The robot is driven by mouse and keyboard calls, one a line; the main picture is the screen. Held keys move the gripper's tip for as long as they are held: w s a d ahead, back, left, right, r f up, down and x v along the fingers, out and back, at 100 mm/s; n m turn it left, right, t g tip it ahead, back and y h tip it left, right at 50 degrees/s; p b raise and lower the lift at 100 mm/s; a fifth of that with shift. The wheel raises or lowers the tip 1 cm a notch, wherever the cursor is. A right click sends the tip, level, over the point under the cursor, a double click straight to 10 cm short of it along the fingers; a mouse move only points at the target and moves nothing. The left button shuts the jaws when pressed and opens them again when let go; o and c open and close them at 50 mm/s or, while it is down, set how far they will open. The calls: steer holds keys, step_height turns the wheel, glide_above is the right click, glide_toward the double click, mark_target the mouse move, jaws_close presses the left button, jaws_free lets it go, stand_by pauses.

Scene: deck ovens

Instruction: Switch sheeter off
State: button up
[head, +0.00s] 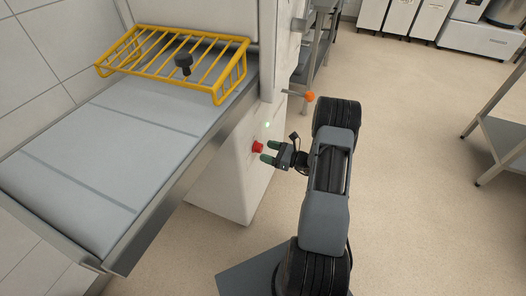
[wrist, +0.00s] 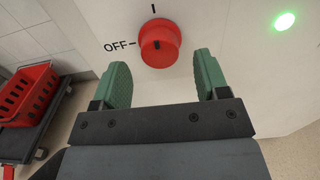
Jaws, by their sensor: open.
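The sheeter (head: 110,140) stands at the left, with its grey bed and yellow wire guard (head: 180,60). A red rotary knob (head: 258,147) sits on the white side of its base. In the wrist view the knob (wrist: 159,43) has an "I" mark above it and an "OFF" mark to its left; a small dark mark shows on the knob, its direction hard to tell. A green lamp (wrist: 284,21) glows to the right. My gripper (head: 268,151) is open, its green fingers just short of the knob, one towards each side, apparently not touching it.
An orange-tipped lever (head: 309,96) sticks out from the sheeter above my gripper. A red crate (wrist: 27,95) on a dark trolley is at the left of the wrist view. A steel table (head: 505,140) stands at the right. The floor between is clear.

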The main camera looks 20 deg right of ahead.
steer(key=shift+x, duration=1.15)
steer(key=shift+c, duration=0.5)
steer(key=c, duration=0.8)
